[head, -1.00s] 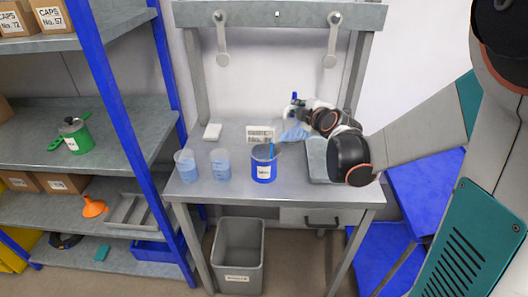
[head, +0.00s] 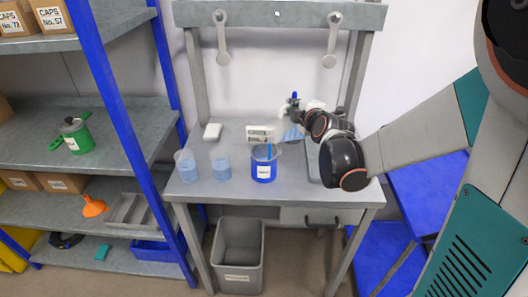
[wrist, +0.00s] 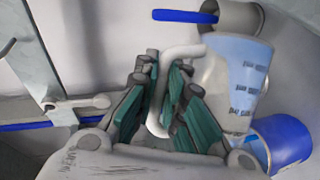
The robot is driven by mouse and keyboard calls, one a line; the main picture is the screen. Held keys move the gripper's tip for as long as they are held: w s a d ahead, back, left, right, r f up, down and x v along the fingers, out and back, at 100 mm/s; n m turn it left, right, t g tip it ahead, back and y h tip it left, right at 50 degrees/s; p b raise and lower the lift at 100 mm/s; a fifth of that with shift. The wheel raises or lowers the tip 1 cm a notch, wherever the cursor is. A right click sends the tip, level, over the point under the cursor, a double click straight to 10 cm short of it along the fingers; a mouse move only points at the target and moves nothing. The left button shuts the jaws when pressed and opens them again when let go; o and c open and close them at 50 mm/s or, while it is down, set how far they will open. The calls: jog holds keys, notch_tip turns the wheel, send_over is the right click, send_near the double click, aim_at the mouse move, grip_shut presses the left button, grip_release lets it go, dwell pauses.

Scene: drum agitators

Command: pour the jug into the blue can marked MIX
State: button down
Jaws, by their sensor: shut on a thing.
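The blue can (head: 263,171) stands upright near the front middle of the bench, with a white label too small to read and a blue stick in its mouth. A blue can (wrist: 285,142) also shows at lower right in the wrist view. In the head view the jug (head: 293,134) is partly hidden by my wrist, behind and right of the can. I cannot tell its exact tilt or whether it touches the bench.
Two clear beakers with bluish contents (head: 187,167) (head: 221,164) stand left of the can. A white labelled block (head: 260,134) lies behind it. A grey tray (head: 313,165) lies at right, partly under my arm. A grey bin (head: 239,255) stands below. Blue-posted shelving (head: 123,115) is at left.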

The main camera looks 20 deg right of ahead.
jog(key=shift+s+a+r, duration=0.15)
jog(key=shift+a+r, duration=0.05)
jog(key=shift+a, duration=0.3)
jog(key=shift+a+r+n, duration=0.15)
jog(key=shift+a+n, duration=0.1)
jog(key=shift+n, duration=0.15)
jog(key=shift+s+a+r+n+t+h, duration=0.2)
jog(key=shift+a+r+n+t+h, duration=0.1)
jog(key=shift+a+h, duration=0.15)
jog(key=shift+s+a+r, duration=0.1)
jog(key=shift+a+r, duration=0.05)
jog(key=shift+a, duration=0.1)
jog(key=shift+d, duration=0.1)
